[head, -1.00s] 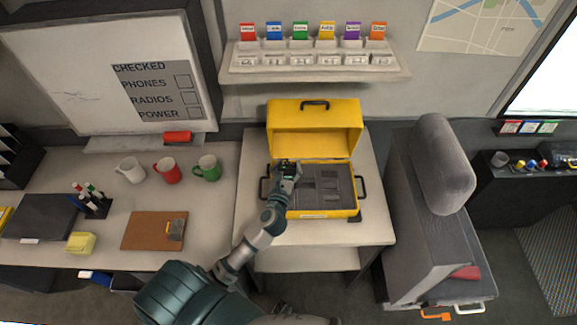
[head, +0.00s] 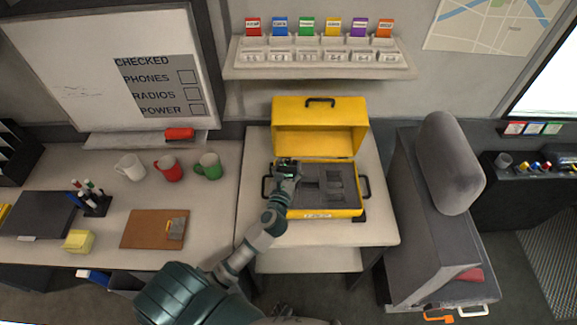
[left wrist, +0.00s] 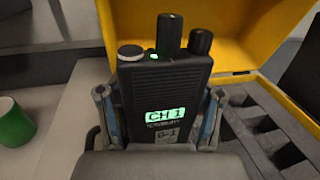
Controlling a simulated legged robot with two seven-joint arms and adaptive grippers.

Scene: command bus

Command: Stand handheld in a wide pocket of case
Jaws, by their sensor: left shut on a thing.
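The yellow case (head: 320,128) stands open on a small table, its lid up at the back. Its grey foam insert (head: 318,202) has several pockets, which also show at the right of the left wrist view (left wrist: 270,125). My left gripper (head: 286,168) is over the left part of the case. It is shut on the black handheld (left wrist: 165,90), which has a knob, two stubs on top, a green light and a lit CH 1 screen. The handheld looks upright in the left wrist view. Its lower end is hidden by the gripper, so I cannot tell whether it is in a pocket.
Three mugs stand left of the case, the green mug (head: 208,167) nearest. A shelf (head: 318,68) with coloured tags hangs behind the case. A grey seat (head: 440,215) stands close on the right.

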